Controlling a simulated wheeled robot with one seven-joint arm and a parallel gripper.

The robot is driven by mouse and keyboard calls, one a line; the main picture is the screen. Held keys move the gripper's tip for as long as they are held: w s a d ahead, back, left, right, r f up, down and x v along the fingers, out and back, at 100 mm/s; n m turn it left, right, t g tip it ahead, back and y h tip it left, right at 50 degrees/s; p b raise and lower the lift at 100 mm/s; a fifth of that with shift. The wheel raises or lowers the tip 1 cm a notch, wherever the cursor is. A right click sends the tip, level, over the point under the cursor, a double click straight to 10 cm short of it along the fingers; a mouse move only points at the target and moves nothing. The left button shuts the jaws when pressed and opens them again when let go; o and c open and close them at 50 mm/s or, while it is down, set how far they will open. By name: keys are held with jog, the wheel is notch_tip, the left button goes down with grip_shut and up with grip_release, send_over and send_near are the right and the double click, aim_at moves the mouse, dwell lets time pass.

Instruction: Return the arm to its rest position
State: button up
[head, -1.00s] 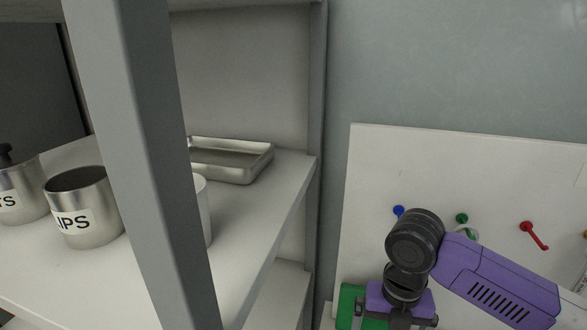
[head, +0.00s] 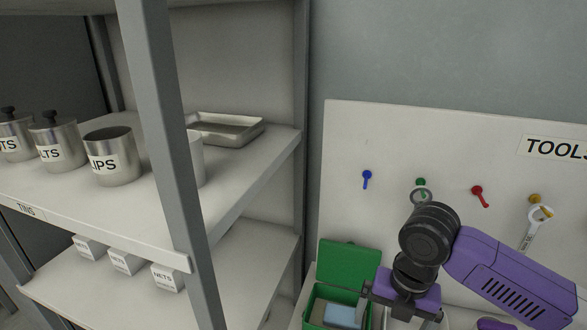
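My arm, purple and black, comes in from the lower right of the head view. My gripper (head: 403,308) points down at the lower edge, in front of the white tool board and beside an open green box. Its fingers are only partly in view at the picture's bottom edge, so whether they are open or shut does not show. Nothing held can be made out.
A grey shelf post (head: 172,150) stands left of my arm. The upper shelf (head: 120,215) holds labelled metal tins (head: 112,158) and a metal tray (head: 226,130). Small white boxes (head: 125,262) sit below. The green box (head: 350,258) and tool board (head: 400,130) are close to my gripper.

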jog(key=w+a+r+m+t+y, duration=0.65)
jog(key=w+a+r+m, duration=0.2)
jog(key=a+r, duration=0.4)
jog(key=s+a+r+m+t+y, duration=0.2)
jog(key=a+r+m+t+y, duration=0.25)
jog(key=r+m+t, duration=0.6)
jog(key=s+d+f+m+t+h, duration=0.2)
jog(key=s+d+f+m+h, duration=0.2)
jog(key=s+d+m+h, duration=0.3)
jog(key=s+d+f+m+t+h, duration=0.2)
jog(key=s+d+f+m+h, duration=0.35)
jog(key=s+m, duration=0.3)
jog(key=s+d+f+n+g, duration=0.1)
jog(key=s+f, duration=0.3)
jog(key=s, duration=0.5)
jog(key=s+d+f+n+g, duration=0.1)
jog(key=s+d+f+g, duration=0.1)
jog(key=s, duration=0.7)
jog(key=s+d+f+n+g, duration=0.1)
jog(key=s+d+f+g, duration=0.1)
jog(key=s+f, duration=0.4)
jog(key=s+g+y, duration=0.1)
jog(key=s, duration=0.2)
jog(key=shift+d+f+g, duration=0.25)
jog(key=shift+f+g, duration=0.1)
jog(key=shift+g, duration=0.05)
